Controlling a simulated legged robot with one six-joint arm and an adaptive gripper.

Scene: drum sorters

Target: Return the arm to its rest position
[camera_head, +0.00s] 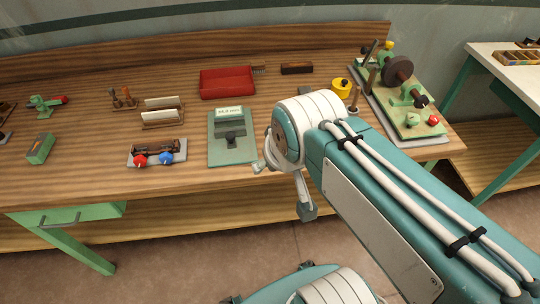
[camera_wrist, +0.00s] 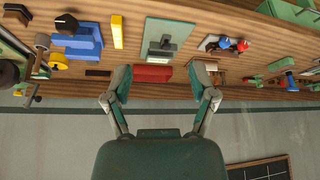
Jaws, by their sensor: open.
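My arm (camera_head: 395,205) reaches in from the lower right, in teal and white, with its white rounded joint (camera_head: 308,120) in front of the bench's near edge. In the wrist view my gripper (camera_wrist: 162,78) is open, its two fingers wide apart with nothing between them. Its tips appear against the bench and the red tray (camera_wrist: 153,73), seen upside down; I see no contact. In the head view the gripper is mostly hidden behind the arm.
The wooden bench (camera_head: 200,185) holds a green scale (camera_head: 232,150), a red tray (camera_head: 227,82), a red-and-blue-knobbed fixture (camera_head: 157,152) and a green machine (camera_head: 405,95). A white-topped table (camera_head: 490,60) stands at right. Floor (camera_head: 190,270) before the bench is clear.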

